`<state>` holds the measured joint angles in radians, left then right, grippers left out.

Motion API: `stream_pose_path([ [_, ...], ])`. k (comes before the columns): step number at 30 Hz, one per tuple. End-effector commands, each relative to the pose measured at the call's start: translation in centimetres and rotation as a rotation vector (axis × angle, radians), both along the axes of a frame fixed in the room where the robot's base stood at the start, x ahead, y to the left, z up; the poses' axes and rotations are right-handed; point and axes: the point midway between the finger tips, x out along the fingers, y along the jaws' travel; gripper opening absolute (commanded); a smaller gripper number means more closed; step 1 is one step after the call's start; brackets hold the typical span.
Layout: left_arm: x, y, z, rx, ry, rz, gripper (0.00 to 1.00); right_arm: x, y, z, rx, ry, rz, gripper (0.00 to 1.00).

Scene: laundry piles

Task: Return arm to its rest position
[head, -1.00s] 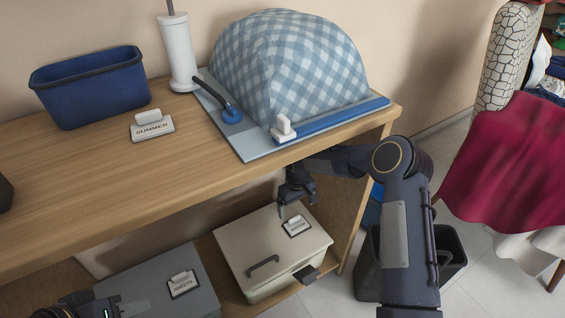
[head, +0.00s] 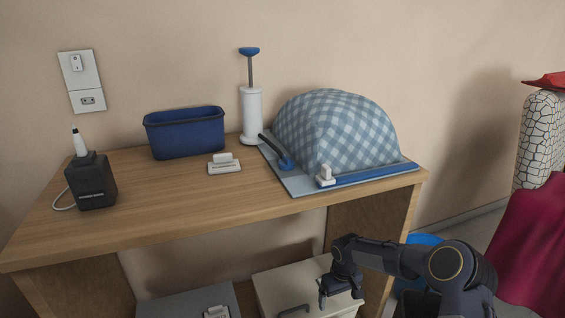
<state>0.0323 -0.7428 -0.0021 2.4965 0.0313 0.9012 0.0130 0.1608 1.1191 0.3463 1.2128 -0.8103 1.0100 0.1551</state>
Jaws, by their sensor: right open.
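My right arm comes in from the lower right and is bent at a dark joint. My right gripper (head: 328,292) hangs in front of the table, over the cream lidded box (head: 279,281) on the lower shelf. It is open, and I see nothing between its fingers. Whether it touches the box lid cannot be told from this angle. My left gripper is not in view.
The wooden table (head: 130,222) bears a blue bin (head: 186,133), a white pump (head: 251,113), a label stand (head: 224,165), a black device (head: 91,182) and a checked cloth mound (head: 335,133) on a board. A grey box (head: 185,304) is below. Red cloth (head: 530,255) hangs right.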

Motion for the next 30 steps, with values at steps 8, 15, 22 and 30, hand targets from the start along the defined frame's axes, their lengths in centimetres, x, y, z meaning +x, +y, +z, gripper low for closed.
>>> stream_pose_path([
  [8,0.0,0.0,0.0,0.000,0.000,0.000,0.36,-0.6,-0.9,3.3,0.003,-0.022,-0.009,0.92],
  [15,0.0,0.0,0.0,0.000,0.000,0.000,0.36,-1.8,-2.0,7.5,0.008,-0.051,-0.026,0.92],
  [22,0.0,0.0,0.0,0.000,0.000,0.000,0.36,-4.9,-3.8,13.7,0.020,-0.095,-0.064,0.92],
  [30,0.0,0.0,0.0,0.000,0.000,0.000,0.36,-14.1,-6.4,22.9,0.078,-0.182,-0.178,0.92],
])
